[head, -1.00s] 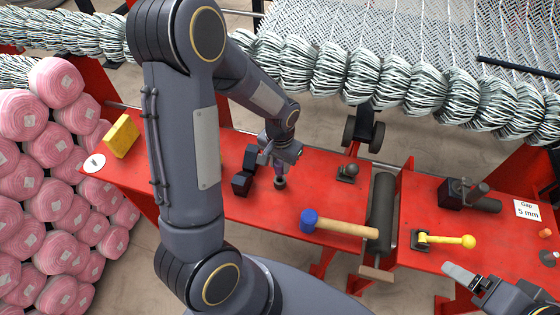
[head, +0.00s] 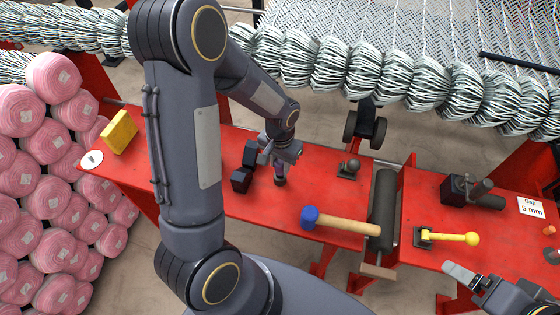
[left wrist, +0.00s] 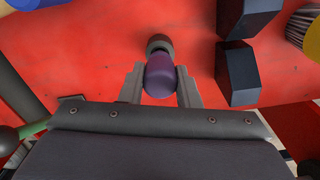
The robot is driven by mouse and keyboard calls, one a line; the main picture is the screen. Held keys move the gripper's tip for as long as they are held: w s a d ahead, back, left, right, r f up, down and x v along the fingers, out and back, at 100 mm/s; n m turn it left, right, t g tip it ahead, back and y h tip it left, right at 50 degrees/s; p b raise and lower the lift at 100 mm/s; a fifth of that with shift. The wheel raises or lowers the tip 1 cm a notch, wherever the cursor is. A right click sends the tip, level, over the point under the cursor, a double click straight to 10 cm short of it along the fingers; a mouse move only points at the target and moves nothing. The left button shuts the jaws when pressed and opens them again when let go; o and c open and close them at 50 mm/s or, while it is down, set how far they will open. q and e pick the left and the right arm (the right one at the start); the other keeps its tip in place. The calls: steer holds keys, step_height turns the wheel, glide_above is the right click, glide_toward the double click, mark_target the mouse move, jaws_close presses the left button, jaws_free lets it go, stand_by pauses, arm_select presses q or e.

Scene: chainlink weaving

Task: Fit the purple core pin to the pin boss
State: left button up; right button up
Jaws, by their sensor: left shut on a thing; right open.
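My left gripper (head: 277,160) is shut on the purple core pin, which shows between its fingers in the left wrist view (left wrist: 160,76). The far end of the pin is at a dark round boss (left wrist: 160,43) on the red surface, which also shows under the gripper in the head view (head: 280,181). I cannot tell whether the pin's tip is in the boss or just above it. My right gripper (head: 465,278) is open and empty at the lower right, partly cut off by the picture's edge.
Dark blocks (head: 241,180) stand just left of the boss on the red bench (head: 255,205). A blue-headed mallet (head: 345,224), a dark roller (head: 382,208) and a yellow-handled lever (head: 455,237) lie to the right. A yellow block (head: 119,132) stands at the left end.

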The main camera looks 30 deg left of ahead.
arm_select(q)
steer(key=shift+f+b, duration=0.9)
steer(key=shift+f, duration=0.2)
steer(key=shift+f, duration=0.1)
steer(key=o, duration=1)
steer(key=shift+o, duration=0.2)
steer(key=shift+r, duration=0.2)
step_height(320, 180, up, 8)
steer(key=shift+f, duration=0.15)
steer(key=s+d+r+n+t+h, duration=0.1)
steer(key=s+d+r+t+h, duration=0.1)
steer(key=s+r, duration=0.4)
steer(key=s+d+r+t+h, duration=0.1)
steer(key=s+d+r+t, duration=0.1)
steer(key=s+r, duration=0.4)
steer(key=s+t, duration=0.1)
steer(key=s, duration=0.4)
steer(key=shift+n+t+h, duration=0.3)
steer(key=shift+n+h, duration=0.1)
